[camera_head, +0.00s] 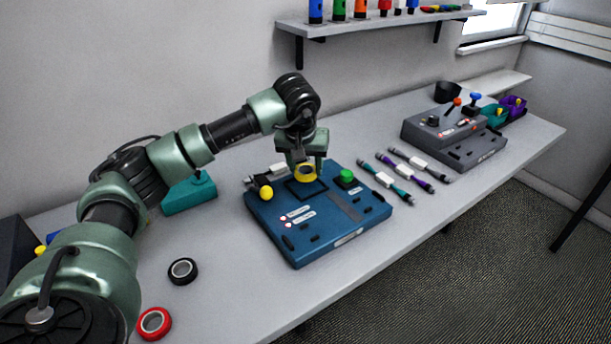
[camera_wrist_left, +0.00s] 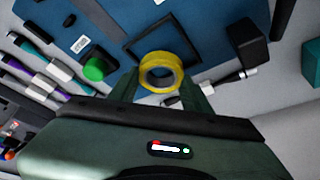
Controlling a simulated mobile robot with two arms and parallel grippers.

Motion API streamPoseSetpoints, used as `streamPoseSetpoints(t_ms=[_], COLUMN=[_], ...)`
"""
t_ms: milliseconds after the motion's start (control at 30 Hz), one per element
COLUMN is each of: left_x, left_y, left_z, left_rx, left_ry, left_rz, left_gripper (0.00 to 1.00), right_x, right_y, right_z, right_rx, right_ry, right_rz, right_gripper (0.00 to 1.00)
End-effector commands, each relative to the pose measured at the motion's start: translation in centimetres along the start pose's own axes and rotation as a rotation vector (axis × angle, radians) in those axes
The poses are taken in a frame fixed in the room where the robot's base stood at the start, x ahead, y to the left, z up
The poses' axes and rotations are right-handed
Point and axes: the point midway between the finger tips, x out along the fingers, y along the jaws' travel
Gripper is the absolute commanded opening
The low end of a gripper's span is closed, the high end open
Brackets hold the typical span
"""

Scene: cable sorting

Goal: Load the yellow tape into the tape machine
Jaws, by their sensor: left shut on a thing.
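The yellow tape (camera_head: 305,173) is a ring held between the fingers of my left gripper (camera_head: 307,163), over the blue tape machine (camera_head: 318,233). In the left wrist view the yellow tape (camera_wrist_left: 161,72) sits between the fingertips, beside the dark square frame (camera_wrist_left: 166,44) of the machine. I cannot tell whether the tape touches the machine. The machine has a green button (camera_head: 346,177) to the right and a yellow knob (camera_head: 266,193) to the left. My right gripper is not in view.
A black tape roll (camera_head: 183,271) and a red tape roll (camera_head: 154,323) lie at the front left. A teal block (camera_head: 189,194) stands left of the machine. Several cables (camera_head: 387,181) lie to its right, before a grey machine (camera_head: 452,138). A shelf (camera_head: 375,24) hangs above.

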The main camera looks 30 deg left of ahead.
Motion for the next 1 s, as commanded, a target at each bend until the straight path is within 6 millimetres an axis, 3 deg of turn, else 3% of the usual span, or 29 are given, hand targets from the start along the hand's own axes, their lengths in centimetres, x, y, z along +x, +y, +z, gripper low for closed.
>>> streamPoseSetpoints(t_ms=[200, 567, 600, 633, 1000], left_x=[3.0, 3.4, 3.4, 3.4, 3.2], left_y=[0.0, 0.0, 0.0, 0.0, 0.0], left_z=[1.3, 1.5, 1.4, 1.4, 1.4], left_rx=[0.001, 0.000, 0.000, 0.000, 0.000], left_ry=[-0.003, -0.002, -0.001, -0.001, -0.002], left_rz=[-0.002, -0.001, -0.001, -0.001, -0.001], left_gripper=[0.09, 0.09, 0.53, 0.57, 0.57], right_x=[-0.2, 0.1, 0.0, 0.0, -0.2], right_y=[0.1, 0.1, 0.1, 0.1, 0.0], right_z=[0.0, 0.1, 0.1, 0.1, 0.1], right_rx=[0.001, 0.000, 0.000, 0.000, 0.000], right_ry=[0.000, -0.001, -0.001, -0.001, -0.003], right_rz=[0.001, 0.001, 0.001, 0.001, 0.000], right_gripper=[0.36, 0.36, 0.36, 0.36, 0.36])
